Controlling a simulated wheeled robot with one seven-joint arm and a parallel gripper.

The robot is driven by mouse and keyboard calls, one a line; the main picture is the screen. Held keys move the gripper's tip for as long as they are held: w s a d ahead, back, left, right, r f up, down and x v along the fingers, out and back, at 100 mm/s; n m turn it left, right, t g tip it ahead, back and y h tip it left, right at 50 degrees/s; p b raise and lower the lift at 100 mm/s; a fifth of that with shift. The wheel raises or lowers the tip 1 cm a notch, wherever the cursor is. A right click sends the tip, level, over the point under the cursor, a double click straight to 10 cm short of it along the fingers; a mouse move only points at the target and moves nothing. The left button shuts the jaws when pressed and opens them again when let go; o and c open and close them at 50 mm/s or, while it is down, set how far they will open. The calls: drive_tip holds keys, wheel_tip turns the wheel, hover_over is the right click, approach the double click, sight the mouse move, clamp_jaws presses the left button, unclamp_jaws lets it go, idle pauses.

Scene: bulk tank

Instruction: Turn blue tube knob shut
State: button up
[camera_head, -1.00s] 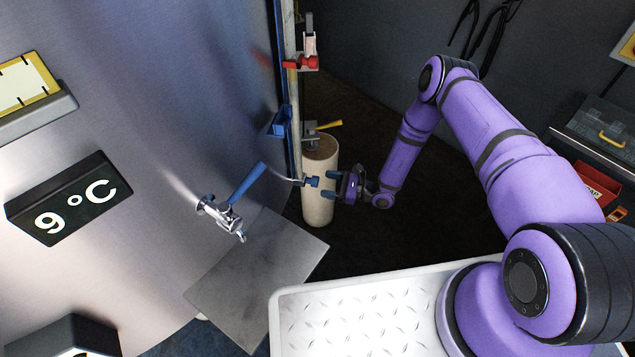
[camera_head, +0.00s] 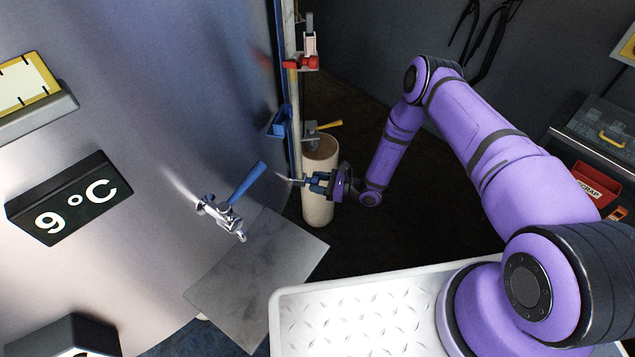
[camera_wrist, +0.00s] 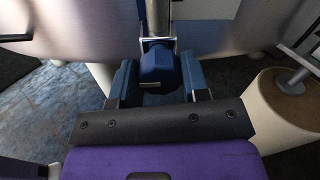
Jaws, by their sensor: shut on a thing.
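The blue knob (camera_wrist: 159,68) sits between the two blue fingers of my gripper (camera_wrist: 160,85) in the wrist view, at the end of a metal stem. My gripper shows in the head view (camera_head: 318,183), reaching in from the right at the foot of the upright tube (camera_head: 294,130) beside the tank. There the fingers largely hide the knob. The fingers are shut on the knob.
A tap with a long blue lever (camera_head: 247,182) juts from the tank wall to the left. A cream cylinder (camera_head: 318,212) stands just behind my gripper. A red clamp (camera_head: 301,63) and a blue bracket (camera_head: 279,122) are higher on the tube. Dark floor lies open at right.

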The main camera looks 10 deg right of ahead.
drive_tip(key=shift+m, duration=0.3)
drive_tip(key=m, duration=0.4)
drive_tip(key=shift+d, duration=0.1)
drive_tip(key=m, duration=0.4)
drive_tip(key=shift+m, duration=0.4)
drive_tip(key=m, duration=0.4)
drive_tip(key=shift+m+g, duration=0.3)
drive_tip(key=shift+m, duration=1.7)
drive_tip(key=o, duration=0.9)
